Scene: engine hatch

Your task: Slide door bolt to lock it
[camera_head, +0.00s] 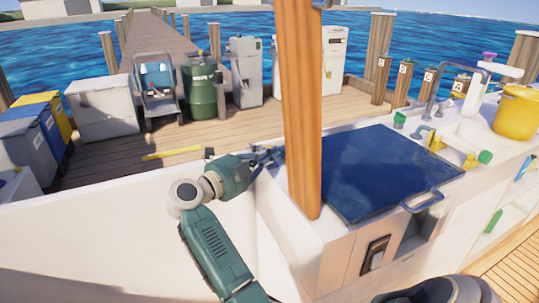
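The engine hatch has a dark blue lid (385,170) with a grey-blue handle (422,202) at its front right corner. The lid lies on a white box. On the box's front is a black latch-like fitting (375,253) in a frame; I cannot tell whether it is the door bolt. No bolt shows clearly.
The wooden post (299,110) rises in front of the lid's left side. A dark opening (421,233) is in the box front. A yellow bucket (516,113) and valves stand at right. Bins and a green barrel (200,90) stand on the dock behind.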

